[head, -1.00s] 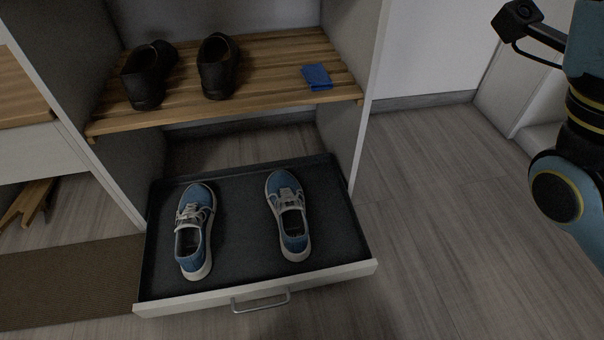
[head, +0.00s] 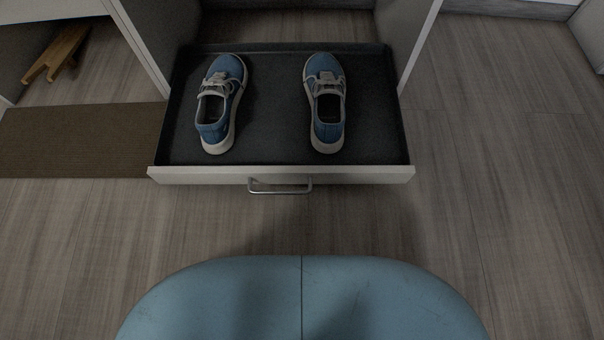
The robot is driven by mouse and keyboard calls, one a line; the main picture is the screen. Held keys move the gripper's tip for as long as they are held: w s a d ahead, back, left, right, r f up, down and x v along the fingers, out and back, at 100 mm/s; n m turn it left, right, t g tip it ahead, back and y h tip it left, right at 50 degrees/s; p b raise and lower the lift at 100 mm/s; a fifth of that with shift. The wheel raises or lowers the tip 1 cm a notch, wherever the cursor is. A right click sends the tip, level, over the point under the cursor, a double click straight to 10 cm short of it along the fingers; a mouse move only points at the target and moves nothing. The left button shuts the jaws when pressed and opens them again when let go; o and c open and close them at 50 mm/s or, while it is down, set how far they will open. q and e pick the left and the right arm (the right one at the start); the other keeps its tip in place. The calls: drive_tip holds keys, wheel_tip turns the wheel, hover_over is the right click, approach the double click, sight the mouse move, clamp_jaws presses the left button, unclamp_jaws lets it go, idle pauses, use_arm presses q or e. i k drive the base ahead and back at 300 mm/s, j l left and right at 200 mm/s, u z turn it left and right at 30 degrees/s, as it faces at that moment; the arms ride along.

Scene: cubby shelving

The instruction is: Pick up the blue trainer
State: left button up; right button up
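Two blue trainers with white soles and pale laces lie in the pulled-out drawer in the head view. One blue trainer (head: 221,103) is on the left side of the drawer and the other blue trainer (head: 325,103) is right of the middle. They stand upright on their soles, apart from each other, toes toward the back. The drawer (head: 190,174) has a dark inside, a white front and a metal handle (head: 280,187). Neither of my grippers is in view.
Shelf side walls (head: 418,38) rise on both sides behind the drawer. A brown mat (head: 80,140) lies on the floor at left, with a wooden object (head: 58,52) beyond it. The floor to the right of the drawer is clear.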

sight(323, 81)
drive_tip(key=i+j+z, duration=0.1)
drive_tip(key=j, duration=0.35)
drive_tip(key=i+j+z, duration=0.1)
drive_tip(key=j, duration=0.4)
drive_tip(key=i+j, duration=0.1)
drive_tip(key=j, duration=0.35)
drive_tip(key=z, duration=0.05)
